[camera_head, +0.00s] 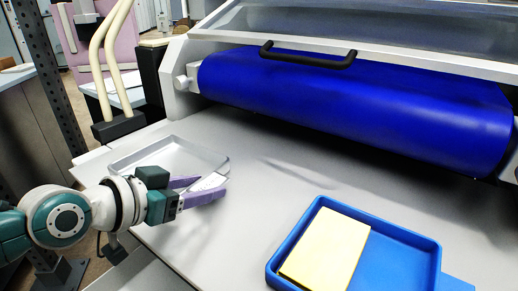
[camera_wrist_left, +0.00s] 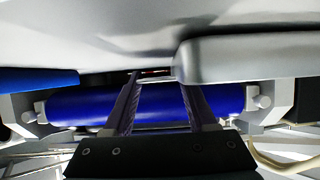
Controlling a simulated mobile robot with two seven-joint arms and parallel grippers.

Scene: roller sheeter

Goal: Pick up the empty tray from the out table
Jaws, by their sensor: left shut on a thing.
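An empty, shallow silver-grey tray (camera_head: 160,158) is at the left end of the light grey out table (camera_head: 215,235). My left gripper (camera_head: 218,184) is at the tray's near right side, with its purple fingers shut on the tray's edge. In the left wrist view the tray (camera_wrist_left: 250,58) fills the upper right, and my left gripper (camera_wrist_left: 160,80) has its fingertips at the tray's edge. The exact contact is small and partly hidden by the fingers. My right gripper is not in view.
A blue tray (camera_head: 428,246) with a yellow slab (camera_head: 327,248) sits at the table's front right. The sheeter's blue roller (camera_head: 350,105) with a black handle (camera_head: 308,57) runs along the back. The middle of the table is clear. A dark post (camera_head: 45,75) stands at far left.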

